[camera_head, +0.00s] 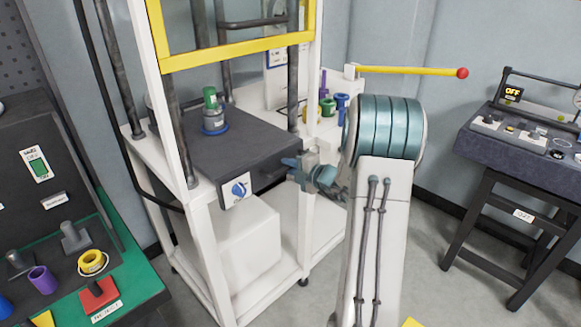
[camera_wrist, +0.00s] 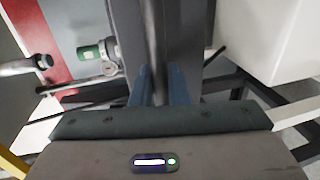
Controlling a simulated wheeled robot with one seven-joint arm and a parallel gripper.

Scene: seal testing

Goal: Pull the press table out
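The press table (camera_head: 238,151) is a dark grey slab in the white press frame, with a blue-symbol label (camera_head: 236,190) on its front. A green, grey and blue part (camera_head: 213,110) stands upright on it. My gripper (camera_head: 292,164) is at the right end of the table's front edge. In the wrist view, the blue fingers of my gripper (camera_wrist: 160,88) are close together on both sides of a narrow dark bar (camera_wrist: 157,40), which looks like the table's handle. They appear shut on it, though the contact itself is partly hidden. The table's dark face (camera_wrist: 188,40) is behind.
The yellow guard (camera_head: 238,52) and dark posts (camera_head: 173,130) stand around the table. A white box (camera_head: 235,235) sits below it. A yellow lever (camera_head: 410,70) with a red knob reaches right. A green-topped bench (camera_head: 140,282) is left, and a dark table (camera_head: 490,150) is right.

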